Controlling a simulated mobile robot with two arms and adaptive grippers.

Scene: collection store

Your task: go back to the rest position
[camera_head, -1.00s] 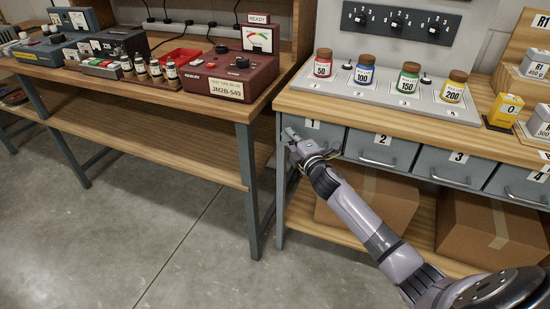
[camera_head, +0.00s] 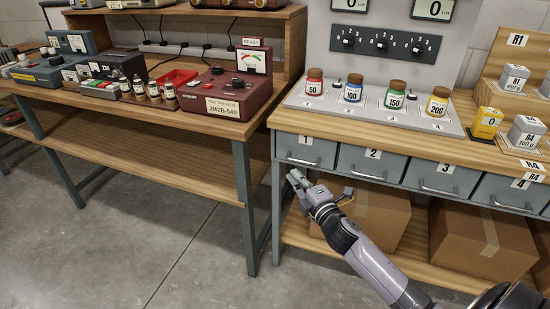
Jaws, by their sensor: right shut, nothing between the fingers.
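My right gripper (camera_head: 294,179) is just below and in front of drawer 1 (camera_head: 307,148), at the left end of the right-hand bench. Its fingers are shut and hold nothing. My right arm comes in from the lower right. The drawer looks closed. My left gripper is outside the view.
The right bench (camera_head: 350,121) bears jars marked 50 (camera_head: 314,82), 100 (camera_head: 353,88), 150 (camera_head: 395,95) and 200 (camera_head: 437,102). Cardboard boxes (camera_head: 372,216) sit on its lower shelf. The left bench (camera_head: 170,113) carries a red tester (camera_head: 232,93). Open floor (camera_head: 150,245) lies in front.

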